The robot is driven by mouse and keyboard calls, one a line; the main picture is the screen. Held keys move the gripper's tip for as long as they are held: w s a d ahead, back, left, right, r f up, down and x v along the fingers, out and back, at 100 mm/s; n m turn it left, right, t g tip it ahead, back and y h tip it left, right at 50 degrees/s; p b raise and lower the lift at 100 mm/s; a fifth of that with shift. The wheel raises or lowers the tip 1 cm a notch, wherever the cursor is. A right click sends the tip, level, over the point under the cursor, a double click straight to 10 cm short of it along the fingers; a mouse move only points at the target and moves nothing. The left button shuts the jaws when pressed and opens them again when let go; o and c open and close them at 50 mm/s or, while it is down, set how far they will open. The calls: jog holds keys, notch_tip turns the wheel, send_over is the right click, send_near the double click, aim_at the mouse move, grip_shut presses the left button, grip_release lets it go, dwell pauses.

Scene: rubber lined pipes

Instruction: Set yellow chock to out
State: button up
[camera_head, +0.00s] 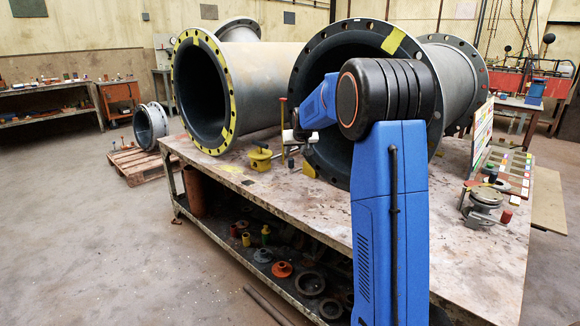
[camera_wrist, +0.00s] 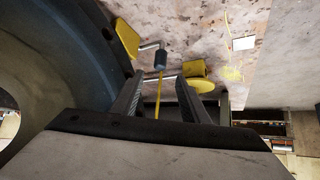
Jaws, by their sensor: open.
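A yellow wedge-like block (camera_wrist: 127,38) sits against the dark pipe rim in the wrist view, with a bent grey rod by it. A second yellow piece, a block with a round disc (camera_wrist: 201,85), lies on the bench to its right. In the head view a yellow piece (camera_head: 260,160) stands on the bench between the pipes, and a small yellow block (camera_head: 309,169) sits under the right pipe's rim. I cannot tell which is the chock. My gripper (camera_wrist: 160,92) is open, above the bench; a dark knob (camera_wrist: 160,60) and thin yellow rod show between and beyond its fingers.
Two large flanged pipes, left (camera_head: 226,100) and right (camera_head: 306,100), lie on the bench (camera_head: 300,215). A thin upright post with a red top (camera_head: 283,101) stands between them. A metal fitting (camera_head: 485,203) and a sloped panel are at right. The bench's front strip is mostly clear.

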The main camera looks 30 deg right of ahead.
aim_at(290, 165)
jog(key=x, duration=1.6)
jog(key=shift+w+d+f, duration=0.1)
jog(key=shift+w+f, duration=0.1)
jog(key=shift+w, duration=0.05)
grip_shut()
